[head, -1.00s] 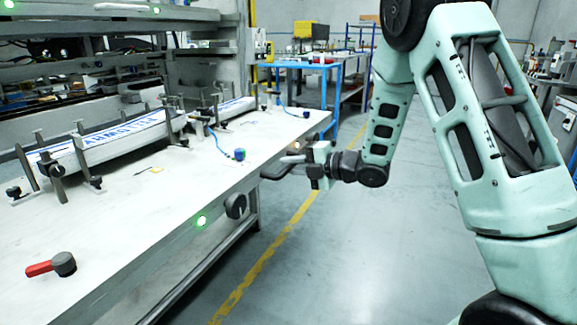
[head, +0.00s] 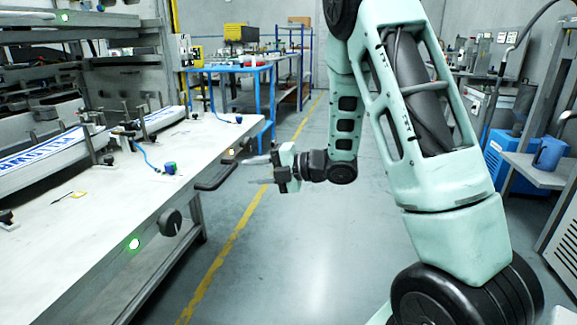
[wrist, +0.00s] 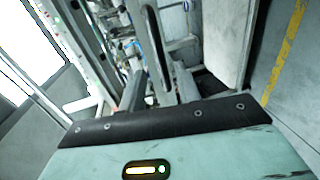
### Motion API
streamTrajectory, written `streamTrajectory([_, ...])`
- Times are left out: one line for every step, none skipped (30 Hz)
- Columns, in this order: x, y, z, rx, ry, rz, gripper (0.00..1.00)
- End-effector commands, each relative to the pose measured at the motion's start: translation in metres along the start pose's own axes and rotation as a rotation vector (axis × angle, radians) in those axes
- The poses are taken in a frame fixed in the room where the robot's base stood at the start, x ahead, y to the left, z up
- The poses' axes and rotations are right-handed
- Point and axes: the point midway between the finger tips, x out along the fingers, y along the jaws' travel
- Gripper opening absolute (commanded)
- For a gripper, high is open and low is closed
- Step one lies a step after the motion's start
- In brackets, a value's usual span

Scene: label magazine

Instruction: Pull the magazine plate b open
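A pale flat plate (head: 60,230) forms the worktop at left, with a black bar handle (head: 218,172) on its front edge. I see no letter marking it as plate b. My gripper (head: 260,171) is right of the handle in the head view, fingers pointing left towards it. The fingers are spread apart with nothing between them there. In the wrist view, the two fingers (wrist: 160,90) are apart, and a dark elongated loop (wrist: 150,35), which looks like the handle, lies ahead between them. Its distance is hard to tell.
A black knob (head: 170,222) and a green light (head: 134,244) sit on the front edge. White label magazines (head: 40,160) and clamps stand on the worktop. A blue-framed table (head: 240,72) stands behind. The floor (head: 270,260) at centre is clear.

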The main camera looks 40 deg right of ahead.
Motion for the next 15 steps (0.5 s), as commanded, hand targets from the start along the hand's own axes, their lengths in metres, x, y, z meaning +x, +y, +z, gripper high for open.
streamTrajectory([-0.014, 0.002, 0.001, 0.001, -0.006, 0.0, 0.33])
streamTrajectory([-0.021, 0.002, 0.001, 0.001, -0.006, 0.001, 0.33])
streamTrajectory([-0.03, 0.001, 0.002, 0.001, -0.006, 0.0, 0.33])
streamTrajectory([-0.037, 0.001, 0.001, 0.001, -0.005, 0.0, 0.33])
streamTrajectory([-0.043, 0.001, 0.001, 0.001, -0.006, 0.001, 0.33])
streamTrajectory([-0.051, 0.001, 0.001, 0.001, -0.005, -0.001, 0.33])
streamTrajectory([-0.057, 0.001, 0.001, 0.001, -0.006, 0.0, 0.33])
streamTrajectory([-0.063, 0.001, 0.001, 0.001, -0.005, 0.0, 0.33])
streamTrajectory([-0.069, 0.001, 0.001, 0.001, -0.004, 0.001, 0.33])
streamTrajectory([-0.073, 0.001, 0.001, 0.0, -0.004, 0.0, 0.33])
streamTrajectory([-0.077, 0.0, 0.001, 0.0, -0.004, 0.0, 0.33])
streamTrajectory([-0.082, 0.0, 0.001, 0.001, -0.004, -0.001, 0.33])
streamTrajectory([-0.085, 0.0, 0.001, 0.001, -0.002, -0.001, 0.33])
streamTrajectory([-0.087, 0.0, 0.0, 0.001, -0.002, 0.0, 0.33])
streamTrajectory([-0.089, 0.0, 0.0, 0.001, -0.002, 0.0, 0.33])
